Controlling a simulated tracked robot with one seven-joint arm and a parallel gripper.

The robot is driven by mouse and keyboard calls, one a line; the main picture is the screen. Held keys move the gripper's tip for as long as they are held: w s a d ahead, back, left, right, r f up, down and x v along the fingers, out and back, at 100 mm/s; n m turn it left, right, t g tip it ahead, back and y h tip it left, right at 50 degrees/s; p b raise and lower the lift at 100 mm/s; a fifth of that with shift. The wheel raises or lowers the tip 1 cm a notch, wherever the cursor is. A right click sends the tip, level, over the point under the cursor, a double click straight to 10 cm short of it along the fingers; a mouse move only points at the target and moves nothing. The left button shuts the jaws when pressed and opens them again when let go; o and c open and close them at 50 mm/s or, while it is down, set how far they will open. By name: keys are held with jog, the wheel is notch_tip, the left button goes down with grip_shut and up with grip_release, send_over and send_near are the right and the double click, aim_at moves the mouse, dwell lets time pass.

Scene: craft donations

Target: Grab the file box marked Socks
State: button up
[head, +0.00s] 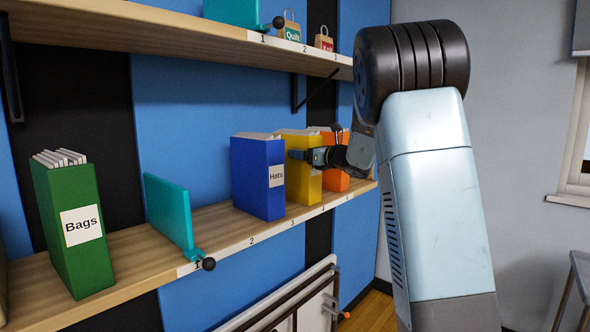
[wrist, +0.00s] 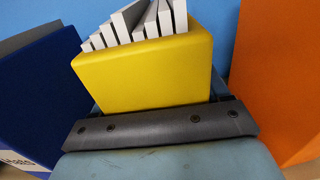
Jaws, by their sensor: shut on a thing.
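A yellow file box (head: 302,187) with papers in its top stands on the lower shelf, between a blue box and an orange box. My gripper (head: 306,156) is at its front face and shut on it. In the wrist view the yellow box (wrist: 145,75) sits upright between my fingers, behind the dark gripper bar. No label on the yellow box is readable, as my gripper covers part of its front. The orange file box (head: 335,172) is partly hidden behind my arm, and its label does not show. I see no label reading Socks.
The blue box marked Hats (head: 258,178) stands close on the left of the yellow one. A teal divider (head: 170,215) and the green Bags box (head: 72,228) are further left. An upper shelf (head: 180,35) runs above. Shelf space between divider and blue box is free.

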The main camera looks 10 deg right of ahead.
grip_shut()
